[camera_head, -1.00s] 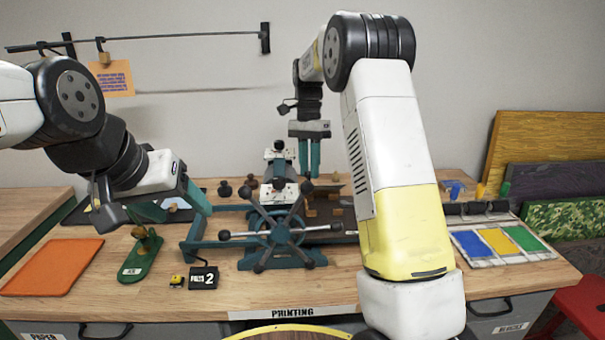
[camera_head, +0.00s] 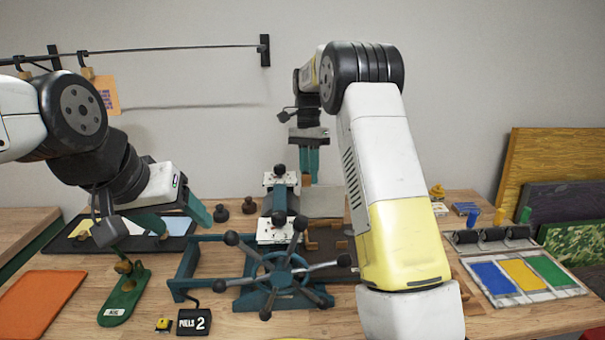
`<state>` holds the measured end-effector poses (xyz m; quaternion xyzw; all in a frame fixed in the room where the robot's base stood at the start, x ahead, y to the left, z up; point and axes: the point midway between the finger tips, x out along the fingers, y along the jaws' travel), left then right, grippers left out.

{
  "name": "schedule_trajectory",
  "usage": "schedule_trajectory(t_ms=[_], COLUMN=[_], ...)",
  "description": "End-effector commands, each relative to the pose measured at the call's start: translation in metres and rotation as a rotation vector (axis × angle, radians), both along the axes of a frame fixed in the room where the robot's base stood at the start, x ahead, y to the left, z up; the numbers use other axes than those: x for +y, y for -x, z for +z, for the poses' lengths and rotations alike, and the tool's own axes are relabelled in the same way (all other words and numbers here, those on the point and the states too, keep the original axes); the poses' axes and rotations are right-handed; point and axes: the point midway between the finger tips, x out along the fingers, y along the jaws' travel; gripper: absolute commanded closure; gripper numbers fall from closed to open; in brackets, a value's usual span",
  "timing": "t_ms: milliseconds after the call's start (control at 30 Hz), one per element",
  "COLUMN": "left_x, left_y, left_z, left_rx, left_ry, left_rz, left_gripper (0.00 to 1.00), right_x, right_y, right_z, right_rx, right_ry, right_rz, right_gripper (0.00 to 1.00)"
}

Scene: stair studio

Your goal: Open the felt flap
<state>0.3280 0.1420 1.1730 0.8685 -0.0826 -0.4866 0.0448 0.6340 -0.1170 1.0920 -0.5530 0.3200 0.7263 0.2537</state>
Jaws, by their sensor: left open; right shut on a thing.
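A light grey sheet, seemingly the felt flap (camera_head: 322,203), shows beneath my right gripper, behind the press wheel and beside the press column. My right gripper (camera_head: 310,165) points down with its teal fingers together, holding a small brown piece (camera_head: 307,179) at the sheet's upper edge; whether the two are joined is hard to see. The sheet looks raised or tilted. My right forearm hides its right side. The teal press (camera_head: 268,272) with its spoked wheel stands in front. My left gripper (camera_head: 172,221) is open and empty, over the black tray at the left.
A green stamp-like holder (camera_head: 124,297), orange sheet (camera_head: 36,300) and counter reading 2 (camera_head: 194,321) lie at the front left. The black tray (camera_head: 172,244) lies behind. A blue, yellow and green ink board (camera_head: 524,282) is at the right, with rollers behind.

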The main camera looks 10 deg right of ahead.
Motion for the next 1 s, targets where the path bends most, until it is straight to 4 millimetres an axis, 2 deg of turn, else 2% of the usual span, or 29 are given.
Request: schedule_trajectory(t_ms=[267, 433, 767, 867, 1000], left_x=[0.000, 0.000, 0.000, 0.000, 0.000], left_y=[0.000, 0.000, 0.000, 0.000, 0.000], left_z=[0.000, 0.000, 0.000, 0.000, 0.000], left_rx=[-0.001, 0.000, 0.000, 0.000, 0.000], left_ry=[0.000, 0.000, 0.000, 0.000, 0.000], left_rz=[0.000, 0.000, 0.000, 0.000, 0.000], left_gripper=[0.35, 0.35, 0.35, 0.35, 0.35], right_x=[0.000, 0.001, 0.000, 0.000, -0.001], right_y=[-0.013, -0.012, -0.012, -0.015, -0.022], right_z=[-0.009, -0.008, -0.005, 0.002, 0.023], right_rx=[0.001, 0.001, 0.001, 0.000, -0.002], right_ry=[-0.002, -0.002, -0.001, -0.002, -0.002], right_rz=[0.002, 0.002, 0.001, 0.001, 0.001], right_gripper=[1.00, 0.70, 0.70, 0.70, 0.70])
